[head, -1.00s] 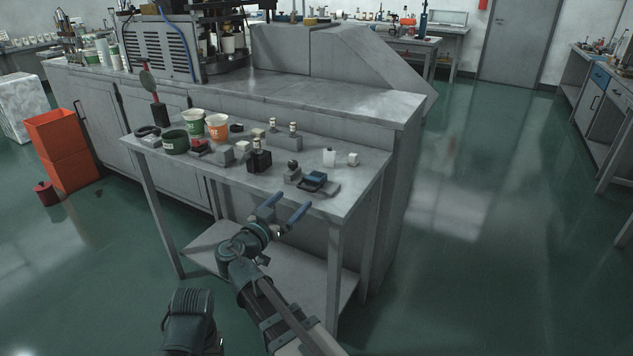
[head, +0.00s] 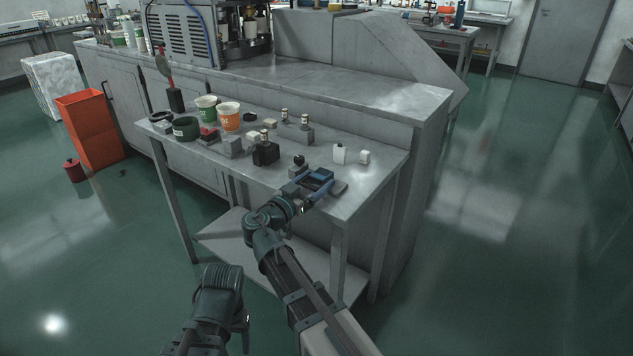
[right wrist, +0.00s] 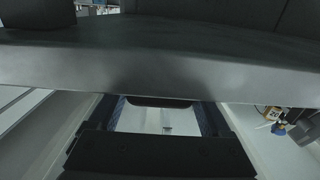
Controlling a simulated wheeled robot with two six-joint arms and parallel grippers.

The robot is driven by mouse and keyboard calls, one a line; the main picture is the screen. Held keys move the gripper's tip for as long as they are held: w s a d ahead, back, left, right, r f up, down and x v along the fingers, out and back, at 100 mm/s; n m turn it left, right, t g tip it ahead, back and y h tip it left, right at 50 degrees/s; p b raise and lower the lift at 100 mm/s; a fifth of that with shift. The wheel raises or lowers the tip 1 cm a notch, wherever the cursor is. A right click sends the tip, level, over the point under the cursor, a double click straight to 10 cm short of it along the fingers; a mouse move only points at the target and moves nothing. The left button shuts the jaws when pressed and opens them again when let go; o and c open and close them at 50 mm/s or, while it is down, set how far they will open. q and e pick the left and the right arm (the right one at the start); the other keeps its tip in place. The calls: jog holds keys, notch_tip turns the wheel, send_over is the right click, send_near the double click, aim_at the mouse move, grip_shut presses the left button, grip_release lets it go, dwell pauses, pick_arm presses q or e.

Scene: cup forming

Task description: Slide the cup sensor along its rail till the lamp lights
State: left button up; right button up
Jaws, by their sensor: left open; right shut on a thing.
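The cup sensor (head: 313,178) appears to be the dark, blue-edged block on a grey plate at the table's front right corner. The plate looks like its rail (head: 338,187). My right gripper (head: 316,188) is shut on this block, its blue fingers along the sides. In the right wrist view both fingers (right wrist: 158,116) flank a dark edge. A small dark knob (head: 299,159) on a grey block beside it may be the lamp; I see no light. My left gripper (head: 243,330) is low in front of the table, apart from everything, open; its fingers are barely visible.
A large grey machine bench (head: 400,95) stands behind. The floor to the right is clear.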

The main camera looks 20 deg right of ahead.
grip_shut()
jog(key=shift+w+a, duration=0.15)
jog(key=shift+w, duration=0.1)
jog(key=shift+o, duration=2)
grip_release()
jog(key=shift+s, duration=0.15)
